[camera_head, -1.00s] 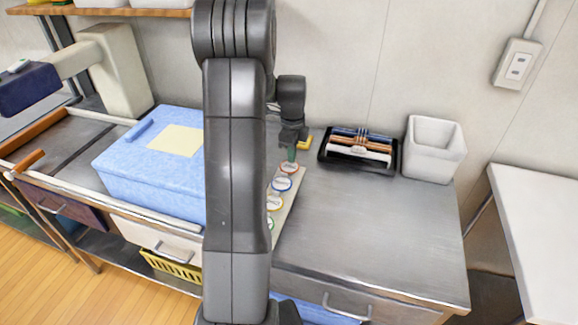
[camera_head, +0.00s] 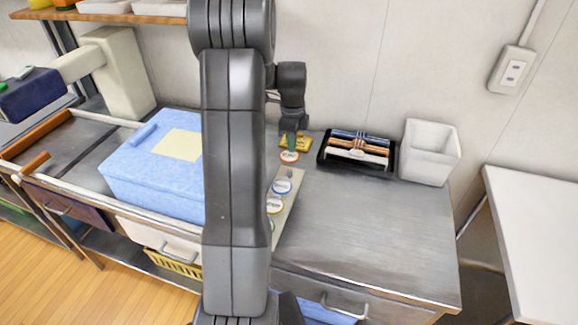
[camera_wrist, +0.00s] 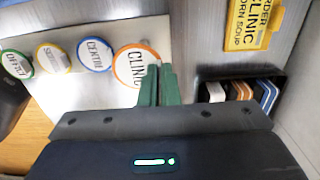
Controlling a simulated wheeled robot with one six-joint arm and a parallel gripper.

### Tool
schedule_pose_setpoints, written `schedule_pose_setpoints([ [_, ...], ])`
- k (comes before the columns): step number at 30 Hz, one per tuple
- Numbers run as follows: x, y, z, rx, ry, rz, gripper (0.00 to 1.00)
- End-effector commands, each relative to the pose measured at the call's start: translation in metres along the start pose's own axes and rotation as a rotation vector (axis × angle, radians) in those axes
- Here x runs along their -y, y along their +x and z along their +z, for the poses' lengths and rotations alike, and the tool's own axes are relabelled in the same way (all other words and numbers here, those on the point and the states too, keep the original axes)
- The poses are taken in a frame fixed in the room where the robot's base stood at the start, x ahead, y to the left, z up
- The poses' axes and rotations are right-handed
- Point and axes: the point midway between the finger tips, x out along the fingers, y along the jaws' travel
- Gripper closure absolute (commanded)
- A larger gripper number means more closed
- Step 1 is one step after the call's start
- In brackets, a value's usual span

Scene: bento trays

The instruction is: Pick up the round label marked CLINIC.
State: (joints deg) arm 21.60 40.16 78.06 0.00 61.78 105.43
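The round CLINIC label, white with an orange rim, is at my fingertips in the wrist view (camera_wrist: 136,64). In the head view the same label (camera_head: 289,157) hangs just above the far end of the pale label board (camera_head: 287,184). My gripper's green fingers (camera_wrist: 160,72) are close together on the label's edge, and part of that edge is hidden behind them. Three other round labels lie on the board: blue-rimmed CENTRE (camera_wrist: 95,55), a yellow-rimmed one (camera_wrist: 53,59) with blurred text, and green-rimmed OFFICE (camera_wrist: 16,64).
A yellow order card (camera_wrist: 262,42) reading CLINIC and CORN SOUP is by the wall. A black tray of banded strips (camera_head: 323,164) and a white bin (camera_head: 430,152) stand to the right. A blue box (camera_head: 150,185) is left. The counter's front right is clear.

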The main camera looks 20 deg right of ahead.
Motion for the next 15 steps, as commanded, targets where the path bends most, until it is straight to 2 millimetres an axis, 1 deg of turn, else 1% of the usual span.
schedule_pose_setpoints([
  [2,0.0000,-0.0040,0.0000,0.000,0.000,0.000,1.00],
  [11,0.0000,-0.0037,0.0000,0.000,0.000,0.000,1.00],
  [15,0.0001,-0.0101,0.0000,0.000,0.000,-0.001,1.00],
])
